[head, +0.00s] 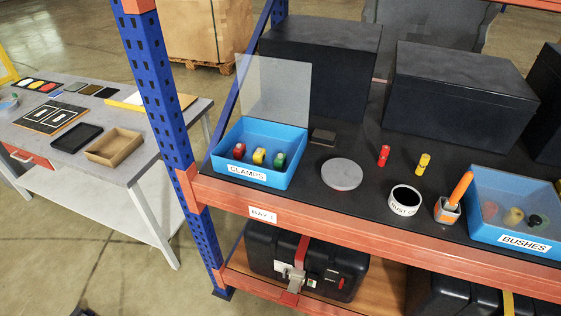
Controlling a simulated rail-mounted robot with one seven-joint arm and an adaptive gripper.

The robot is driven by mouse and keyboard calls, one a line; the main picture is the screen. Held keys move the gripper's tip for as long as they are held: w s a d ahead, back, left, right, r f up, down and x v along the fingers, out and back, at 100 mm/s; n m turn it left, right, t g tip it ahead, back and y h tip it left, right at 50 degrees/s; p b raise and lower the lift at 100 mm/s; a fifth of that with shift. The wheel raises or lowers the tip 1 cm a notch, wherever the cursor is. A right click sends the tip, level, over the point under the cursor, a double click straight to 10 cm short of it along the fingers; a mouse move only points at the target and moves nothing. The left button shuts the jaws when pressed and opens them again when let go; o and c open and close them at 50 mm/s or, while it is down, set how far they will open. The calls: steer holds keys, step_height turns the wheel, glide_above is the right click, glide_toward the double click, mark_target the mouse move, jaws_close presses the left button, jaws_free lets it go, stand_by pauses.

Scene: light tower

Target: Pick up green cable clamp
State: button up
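The green cable clamp (280,160) sits in the blue bin labelled CLAMPS (272,181) on the dark rack shelf, at the right end of a row. A yellow clamp (259,156) is to its left, and a red clamp (239,151) is at the left end. The bin's clear lid (275,88) stands raised at the back, so the top looks open. My gripper is not in view.
Right of the bin are a grey disc (342,174), red (384,156) and yellow (423,164) cylinders, a white ring-shaped container (405,200), an orange-handled tool in a holder (447,210) and the BUSHES bin (510,237). Black boxes (459,88) stand behind. A blue upright (163,85) borders the left.

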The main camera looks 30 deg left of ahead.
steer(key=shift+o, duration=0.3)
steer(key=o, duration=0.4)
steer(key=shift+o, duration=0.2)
